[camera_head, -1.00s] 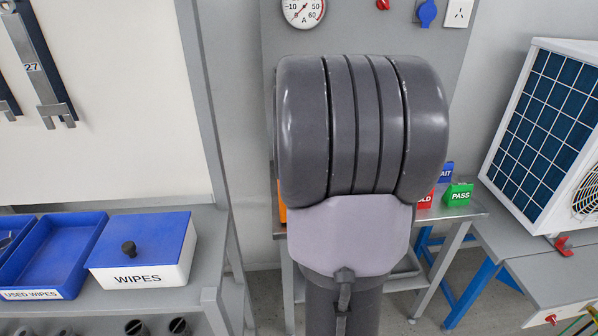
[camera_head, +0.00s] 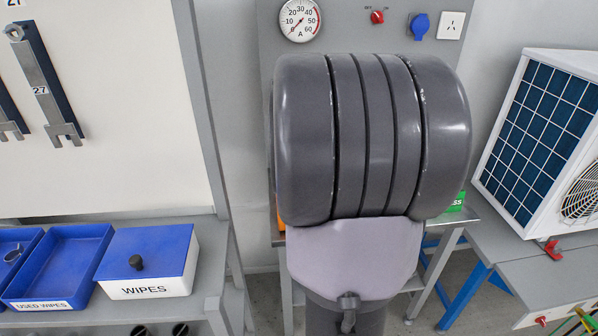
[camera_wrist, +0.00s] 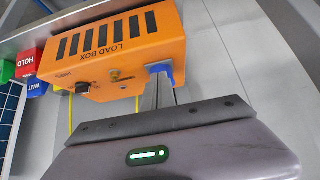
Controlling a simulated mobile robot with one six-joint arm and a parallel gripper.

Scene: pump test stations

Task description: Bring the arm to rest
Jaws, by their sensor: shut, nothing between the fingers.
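My gripper (camera_wrist: 165,88) shows in the wrist view, its two grey fingers closed together with nothing between them. Only a sliver of orange shows left of the link.
A blue-lidded wipes box (camera_head: 148,262) and a used wipes tray (camera_head: 62,262) stand on the left bench. A white unit with a dark grid panel (camera_head: 545,125) stands at right. A gauge (camera_head: 300,19) hangs behind. Red HOLD (camera_wrist: 30,60) and blue WAIT (camera_wrist: 38,87) blocks sit beside the load box.

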